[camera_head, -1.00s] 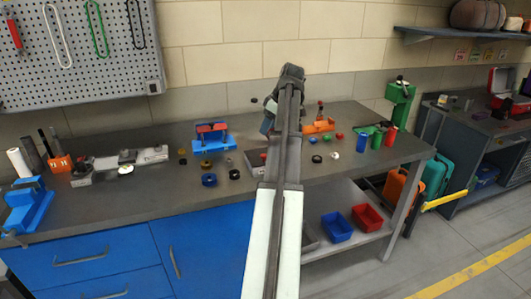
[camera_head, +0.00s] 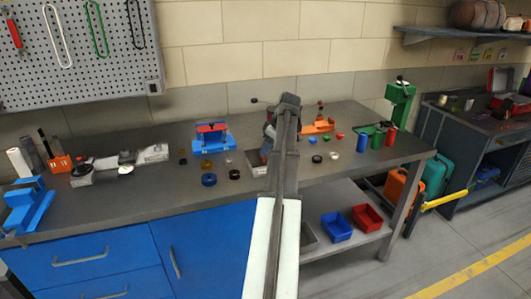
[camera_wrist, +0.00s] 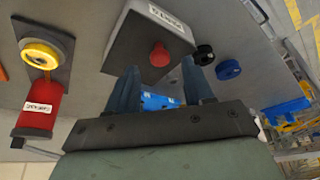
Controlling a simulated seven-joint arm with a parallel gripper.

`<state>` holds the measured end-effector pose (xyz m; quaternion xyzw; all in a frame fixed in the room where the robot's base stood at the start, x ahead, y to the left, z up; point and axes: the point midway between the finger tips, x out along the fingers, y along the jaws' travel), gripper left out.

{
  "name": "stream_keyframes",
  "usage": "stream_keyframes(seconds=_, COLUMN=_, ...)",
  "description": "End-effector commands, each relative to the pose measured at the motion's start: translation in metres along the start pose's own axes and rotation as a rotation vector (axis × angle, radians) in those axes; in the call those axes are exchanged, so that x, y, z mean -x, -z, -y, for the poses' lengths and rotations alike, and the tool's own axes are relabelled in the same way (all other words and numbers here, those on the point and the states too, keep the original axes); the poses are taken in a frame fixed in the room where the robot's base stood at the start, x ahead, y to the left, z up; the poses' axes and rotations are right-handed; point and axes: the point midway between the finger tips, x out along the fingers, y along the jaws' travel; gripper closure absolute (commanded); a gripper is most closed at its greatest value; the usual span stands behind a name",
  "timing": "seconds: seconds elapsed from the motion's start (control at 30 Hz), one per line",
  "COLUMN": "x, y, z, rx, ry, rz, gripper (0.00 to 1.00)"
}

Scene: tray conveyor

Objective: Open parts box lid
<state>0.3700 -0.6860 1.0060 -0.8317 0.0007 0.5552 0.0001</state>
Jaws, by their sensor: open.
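A grey box (camera_wrist: 140,48) with a white printed label and a red knob (camera_wrist: 159,55) is at the top middle of the wrist view; I take it for the parts box. Its lid looks closed. In the head view the box (camera_head: 256,161) shows only partly, beside my arm. My gripper (camera_wrist: 161,76) is open, its two dark blue fingers apart on either side below the knob in the wrist picture. The knob appears between and just past the fingertips; I cannot tell whether they touch it. In the head view my arm hides the gripper.
A blue ring (camera_wrist: 229,69) and a black ring (camera_wrist: 204,55) lie near the box. A blue fixture (camera_head: 212,137) is left of the box. Small coloured parts lie right of my arm. The front bench strip is clear.

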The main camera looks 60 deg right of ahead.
Motion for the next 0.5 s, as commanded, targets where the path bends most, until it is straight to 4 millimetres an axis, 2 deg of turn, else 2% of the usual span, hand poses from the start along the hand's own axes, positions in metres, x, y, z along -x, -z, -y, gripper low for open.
stream_keyframes(seconds=0.2, x=-0.023, y=0.000, z=0.001, rx=0.000, ry=0.001, rz=0.000, gripper=0.48)
stream_keyframes(seconds=0.5, x=-0.029, y=0.001, z=0.000, rx=0.001, ry=0.000, rz=0.000, gripper=0.48)
